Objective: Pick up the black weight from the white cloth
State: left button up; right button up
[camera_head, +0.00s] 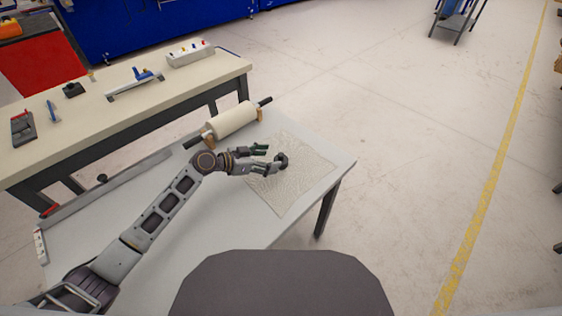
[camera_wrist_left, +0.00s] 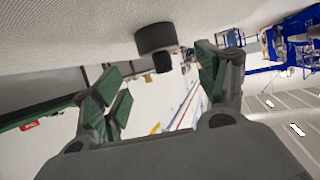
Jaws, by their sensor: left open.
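The black weight (camera_head: 282,160) stands on the white cloth (camera_head: 297,190), which lies flat on the right end of the light table. My left gripper (camera_head: 269,157) is open and reaches in low from the left, its fingers pointing at the weight. In the left wrist view, the black weight (camera_wrist_left: 156,40) shows against the cloth (camera_wrist_left: 70,35) at the top, beyond the spread green-padded fingers (camera_wrist_left: 160,85) and nearer the right one. I see nothing held between them. I cannot tell whether a fingertip touches the weight. My right gripper is out of view.
A cream roll (camera_head: 231,120) on a holder stands just behind my left gripper. A workbench (camera_head: 105,105) with several tools runs behind the table. The table's right edge is close beyond the cloth, with open floor (camera_head: 410,140) past it.

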aim_at(278, 157)
pick_arm(q)
jog(key=shift+w+d+f, duration=0.15)
jog(key=shift+w+d, duration=0.05)
jog(key=shift+d, duration=0.15)
jog(key=shift+x, duration=2.6)
jog(key=shift+w+a+f, duration=0.1)
jog(key=shift+f, duration=0.05)
jog(key=shift+c, duration=0.2)
jog(key=c, duration=1.5)
jog(key=shift+c, duration=0.3)
